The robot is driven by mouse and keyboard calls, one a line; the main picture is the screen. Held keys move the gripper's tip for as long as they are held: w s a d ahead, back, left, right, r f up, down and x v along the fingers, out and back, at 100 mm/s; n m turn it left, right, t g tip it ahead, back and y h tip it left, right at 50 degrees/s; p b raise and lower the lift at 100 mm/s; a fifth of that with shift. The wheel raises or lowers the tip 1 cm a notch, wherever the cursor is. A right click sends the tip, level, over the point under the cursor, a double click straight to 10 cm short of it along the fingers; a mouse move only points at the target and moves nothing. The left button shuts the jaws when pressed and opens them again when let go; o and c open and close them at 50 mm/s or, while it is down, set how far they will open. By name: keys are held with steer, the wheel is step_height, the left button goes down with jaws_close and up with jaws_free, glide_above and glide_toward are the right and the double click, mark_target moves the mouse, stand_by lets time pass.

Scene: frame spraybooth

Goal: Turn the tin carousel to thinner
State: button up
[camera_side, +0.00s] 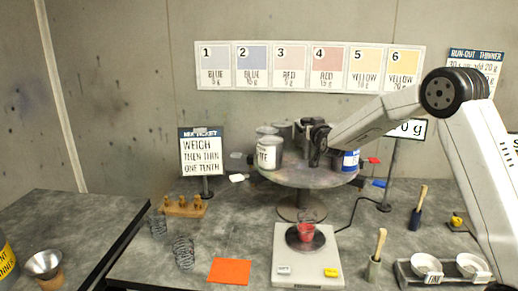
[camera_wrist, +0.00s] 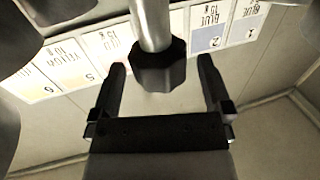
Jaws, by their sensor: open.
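The round tin carousel (camera_side: 322,178) stands on a pedestal on the bench in the side view. A pale tin (camera_side: 268,153) with a partly readable label sits at its left, and a blue-banded tin (camera_side: 351,160) at its right. Other tins are partly hidden behind my arm. Coloured tabs stick out around the carousel, a white one (camera_side: 237,178) at left and a red one (camera_side: 374,160) at right. My gripper (camera_side: 316,150) is over the carousel's middle. In the wrist view my gripper (camera_wrist: 162,75) is open, its fingers either side of a dark knob (camera_wrist: 158,68) on a metal post, with gaps showing.
A scale (camera_side: 285,270) with a red-filled cup (camera_side: 305,232) stands in front of the carousel. A sign on a stand (camera_side: 202,155) is at left, a brush (camera_side: 376,255) and bowls (camera_side: 428,266) at right. An orange card (camera_side: 230,271) lies front left.

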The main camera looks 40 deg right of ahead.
steer(key=shift+x, duration=1.1)
jaws_close()
